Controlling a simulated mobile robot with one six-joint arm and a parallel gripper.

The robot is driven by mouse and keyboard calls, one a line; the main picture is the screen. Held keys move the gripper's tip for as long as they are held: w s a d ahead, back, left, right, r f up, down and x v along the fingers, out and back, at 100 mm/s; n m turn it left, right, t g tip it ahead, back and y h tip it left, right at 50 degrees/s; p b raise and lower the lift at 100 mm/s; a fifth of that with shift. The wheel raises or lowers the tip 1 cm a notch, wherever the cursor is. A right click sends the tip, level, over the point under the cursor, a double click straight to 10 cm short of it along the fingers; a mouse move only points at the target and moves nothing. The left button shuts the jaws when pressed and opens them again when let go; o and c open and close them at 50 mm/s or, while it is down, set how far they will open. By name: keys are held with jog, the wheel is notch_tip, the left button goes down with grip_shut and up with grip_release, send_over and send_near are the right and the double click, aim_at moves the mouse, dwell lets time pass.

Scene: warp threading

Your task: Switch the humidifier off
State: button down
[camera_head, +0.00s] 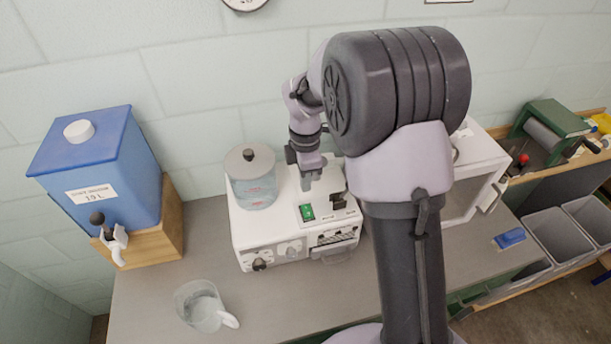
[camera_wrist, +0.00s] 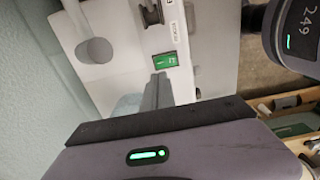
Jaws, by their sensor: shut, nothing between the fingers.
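The humidifier (camera_head: 283,234) is a white box on the grey bench, with a clear, grey-lidded water tank (camera_head: 255,190) at its back left. A green rocker switch (camera_head: 306,212) sits on its top near the front edge. The switch also shows green in the wrist view (camera_wrist: 165,60), just beyond the fingertips. My gripper (camera_head: 307,186) points down over the box, slightly behind the switch. Its fingers (camera_wrist: 159,82) are together and empty. I cannot tell whether they touch anything.
A blue water container (camera_head: 110,165) with a tap stands on a wooden block at left. A clear jug (camera_head: 203,308) stands on the front left bench. A dark fitting (camera_head: 339,200) sits right of the switch. A white cabinet (camera_head: 470,175) stands further right, partly behind my arm.

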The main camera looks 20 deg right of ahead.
aim_at(305, 207)
notch_tip(305, 207, down, 8)
jog(key=shift+r+b, duration=0.15)
jog(key=shift+b, duration=0.6)
